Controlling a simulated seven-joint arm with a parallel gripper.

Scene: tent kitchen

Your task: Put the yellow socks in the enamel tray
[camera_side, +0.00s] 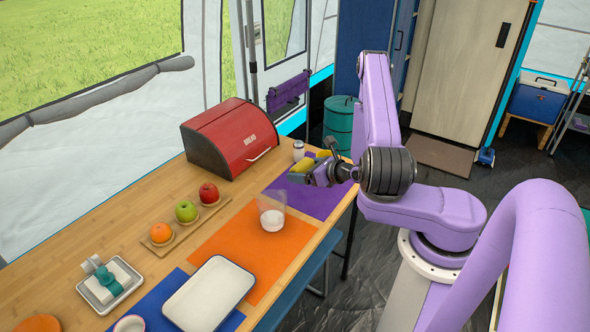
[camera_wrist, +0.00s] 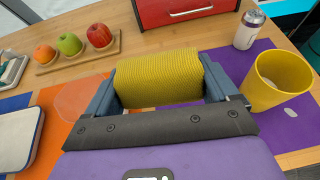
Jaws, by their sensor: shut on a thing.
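The yellow socks (camera_wrist: 158,78), a ribbed rolled bundle, sit between the two fingers of my gripper (camera_wrist: 160,85) in the wrist view. My gripper is shut on them. In the side view my gripper (camera_side: 312,172) holds the socks (camera_side: 301,166) above the purple mat, near the table's right edge. The enamel tray (camera_side: 210,292) is white with a dark rim and lies empty at the front, across the blue and orange mats. It also shows at the left edge of the wrist view (camera_wrist: 16,140), well apart from my gripper.
A clear cup (camera_side: 271,215) stands on the orange mat (camera_side: 240,245) between my gripper and the tray.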

